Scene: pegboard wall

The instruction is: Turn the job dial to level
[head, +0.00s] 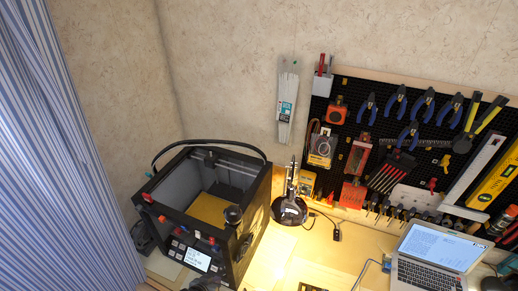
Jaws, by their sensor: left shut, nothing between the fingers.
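A black printer-like machine (172,215) with an open top and a yellow bed (207,209) stands on the bench left of centre. Its front panel has a small lit screen (197,259) with tiny, unreadable text and several small keys to its left. I cannot make out the job dial or its setting. A dark shape at the bottom edge, just below the screen, appears to be my left gripper (205,284). It is shut and empty, and mostly cut off by the frame. Whether it touches the machine cannot be told. My right gripper is not in view.
A black round-based stand (290,209) is right of the machine. A laptop (436,250) sits at the right. A pegboard (392,130) with pliers and other tools hangs behind. A striped curtain (50,150) borders the left. The bench middle (310,258) is mostly clear.

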